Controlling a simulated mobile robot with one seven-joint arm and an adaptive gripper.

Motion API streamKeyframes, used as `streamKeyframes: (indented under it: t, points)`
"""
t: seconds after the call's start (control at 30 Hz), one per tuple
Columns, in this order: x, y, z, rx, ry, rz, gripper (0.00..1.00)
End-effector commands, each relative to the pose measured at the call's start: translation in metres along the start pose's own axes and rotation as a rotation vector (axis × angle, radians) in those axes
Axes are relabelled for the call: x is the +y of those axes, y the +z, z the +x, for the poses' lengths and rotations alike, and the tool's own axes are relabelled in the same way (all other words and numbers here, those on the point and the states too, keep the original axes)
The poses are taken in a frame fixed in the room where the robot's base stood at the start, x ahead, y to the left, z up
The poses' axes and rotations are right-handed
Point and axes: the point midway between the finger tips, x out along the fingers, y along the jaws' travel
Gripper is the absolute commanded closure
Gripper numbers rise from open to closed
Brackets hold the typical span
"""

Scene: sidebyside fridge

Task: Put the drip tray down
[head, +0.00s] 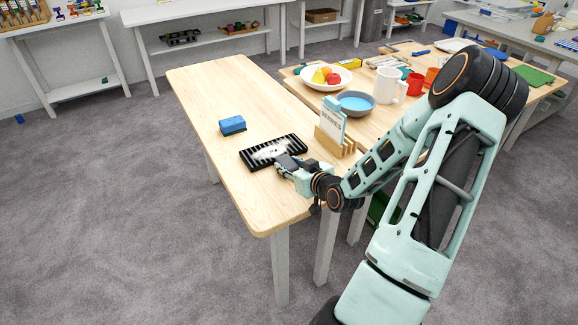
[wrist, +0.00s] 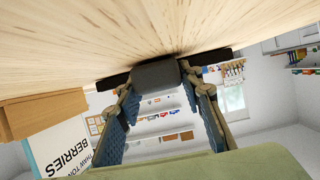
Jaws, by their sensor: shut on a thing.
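The drip tray (head: 250,158) is a black, slatted rectangle with a whitish patch on top. It lies flat at or just above the wooden table; I cannot tell whether it fully touches. My gripper (head: 287,163) comes in low from the right and is shut on the tray's near side. In the wrist view, which appears upside down, the fingers of my gripper (wrist: 156,78) close on a dark grey block at the tray's edge. The tray's dark edge (wrist: 221,56) shows on both sides of it, close to the wood.
A blue block (head: 232,125) sits behind the tray. A wooden holder with a "BERRIES" card (head: 333,124) stands close by on the right. A blue bowl (head: 356,103), fruit plate (head: 326,77) and white mug (head: 387,85) are farther back. The table's left side (head: 215,90) is clear.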

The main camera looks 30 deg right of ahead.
Motion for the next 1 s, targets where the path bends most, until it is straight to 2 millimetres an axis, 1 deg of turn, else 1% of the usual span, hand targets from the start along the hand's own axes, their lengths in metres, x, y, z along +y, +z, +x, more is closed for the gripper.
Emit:
streamKeyframes:
  t: [0.2, 0.33, 0.37, 0.5, 0.77, 0.87, 0.97, 1.0]
  points:
    - [0.0, -0.001, 0.0, 0.003, 0.001, -0.001, 0.95]
    - [0.0, 0.003, 0.002, 0.002, 0.0, -0.002, 0.95]
    - [0.0, 0.002, 0.001, 0.001, 0.0, -0.001, 0.63]
    - [0.0, 0.002, 0.001, 0.001, 0.0, -0.001, 0.48]
    - [0.0, 0.001, 0.001, 0.001, 0.0, 0.0, 0.48]
    - [0.0, -0.002, -0.001, 0.001, 0.001, 0.0, 0.48]
    - [0.001, -0.001, -0.014, -0.001, 0.002, -0.002, 0.48]
    - [0.002, -0.001, -0.022, 0.0, 0.004, -0.001, 0.48]
